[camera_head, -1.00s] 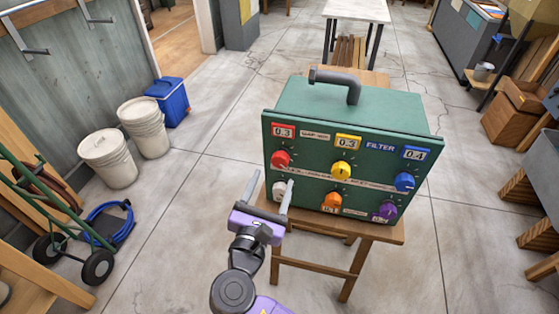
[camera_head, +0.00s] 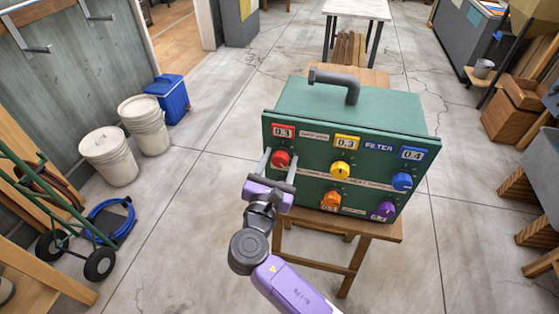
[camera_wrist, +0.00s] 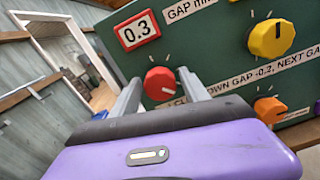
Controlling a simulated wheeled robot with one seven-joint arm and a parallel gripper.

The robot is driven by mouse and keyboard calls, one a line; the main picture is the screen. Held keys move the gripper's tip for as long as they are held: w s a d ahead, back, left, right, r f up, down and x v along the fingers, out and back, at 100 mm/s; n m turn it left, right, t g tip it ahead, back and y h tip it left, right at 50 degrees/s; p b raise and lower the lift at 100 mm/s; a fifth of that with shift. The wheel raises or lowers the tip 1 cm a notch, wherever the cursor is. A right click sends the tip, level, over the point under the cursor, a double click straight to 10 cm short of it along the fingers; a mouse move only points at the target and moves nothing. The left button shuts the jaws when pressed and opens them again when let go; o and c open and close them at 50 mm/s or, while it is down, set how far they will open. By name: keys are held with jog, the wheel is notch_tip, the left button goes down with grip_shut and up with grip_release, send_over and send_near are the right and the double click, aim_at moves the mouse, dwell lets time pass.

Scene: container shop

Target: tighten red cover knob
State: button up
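The red knob (camera_head: 281,157) sits at the upper left on the front of the green box (camera_head: 395,113). Above it is a red-framed display (camera_head: 283,131); in the wrist view this display (camera_wrist: 137,30) reads 0.3. My gripper (camera_head: 279,167) is open, with one finger on each side of the red knob. In the wrist view the knob (camera_wrist: 160,84) shows between the spread fingers (camera_wrist: 161,90), its white pointer mark toward the lower right. I see no finger clearly touching the knob. The white knob's place below is hidden behind my gripper.
Yellow (camera_head: 340,170), blue (camera_head: 402,181), orange (camera_head: 331,200) and purple (camera_head: 385,210) knobs share the panel, with yellow (camera_head: 347,143) and blue (camera_head: 412,153) displays above. The box stands on a wooden stool (camera_head: 365,231).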

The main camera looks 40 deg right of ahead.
grip_shut()
jog(key=shift+m, duration=0.3)
jog(key=m+b, duration=0.2)
jog(key=m, duration=0.2)
jog(key=shift+f+b, duration=0.15)
jog(key=shift+b, duration=0.2)
jog(key=shift+m+b, duration=1.15)
jog(key=shift+m, duration=0.95)
jog(key=shift+o, duration=1.5)
grip_release()
